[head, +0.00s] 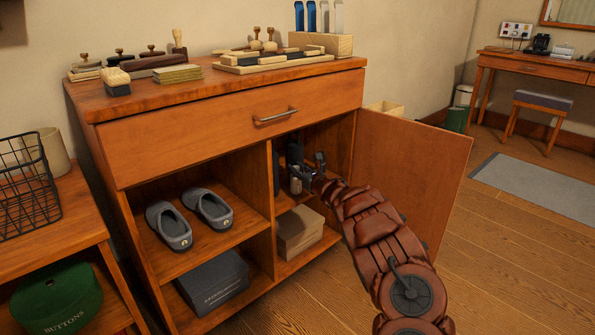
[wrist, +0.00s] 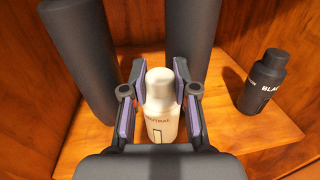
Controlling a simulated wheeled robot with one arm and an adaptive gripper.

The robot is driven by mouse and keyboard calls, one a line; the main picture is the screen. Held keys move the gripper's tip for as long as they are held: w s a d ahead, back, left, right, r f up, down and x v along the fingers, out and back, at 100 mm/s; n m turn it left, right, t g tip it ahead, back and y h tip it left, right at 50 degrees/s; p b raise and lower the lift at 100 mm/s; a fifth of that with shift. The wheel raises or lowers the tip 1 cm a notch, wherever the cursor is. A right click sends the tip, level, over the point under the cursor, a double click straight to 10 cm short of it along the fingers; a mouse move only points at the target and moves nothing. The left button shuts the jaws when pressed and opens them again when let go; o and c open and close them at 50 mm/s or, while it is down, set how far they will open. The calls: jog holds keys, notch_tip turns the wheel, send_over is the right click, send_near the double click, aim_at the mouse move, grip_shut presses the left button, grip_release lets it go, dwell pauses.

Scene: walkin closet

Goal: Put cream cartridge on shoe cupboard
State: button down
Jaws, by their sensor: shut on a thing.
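The cream cartridge (wrist: 161,118) is a small off-white bottle with a rounded cap and a label partly reading "...UTRAL". It stands upright in the wrist view between the fingers of my gripper (wrist: 158,80), which is shut on it from both sides. The shoe cupboard (head: 226,123) is wooden, with a drawer above and open compartments below. In the head view my gripper (head: 306,176) reaches into its right compartment, at the upper shelf. There the cartridge is small and mostly hidden by the gripper.
A black bottle (wrist: 264,82) stands to the right on the shelf, and dark cylinders (wrist: 78,55) stand behind. The cupboard door (head: 412,180) is open beside my arm.

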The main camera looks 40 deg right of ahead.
jog(key=shift+f+b, duration=0.2)
jog(key=shift+b, duration=0.1)
jog(key=c, duration=0.9)
grip_release()
jog(key=shift+r, duration=0.1)
jog(key=shift+r+p, duration=0.15)
jog(key=shift+p, duration=0.2)
jog(key=shift+s+a, duration=0.1)
jog(key=shift+s, duration=0.3)
jog(key=s+a+p, duration=0.1)
jog(key=s+p, duration=0.2)
jog(key=s, duration=0.8)
jog(key=shift+a, duration=0.35)
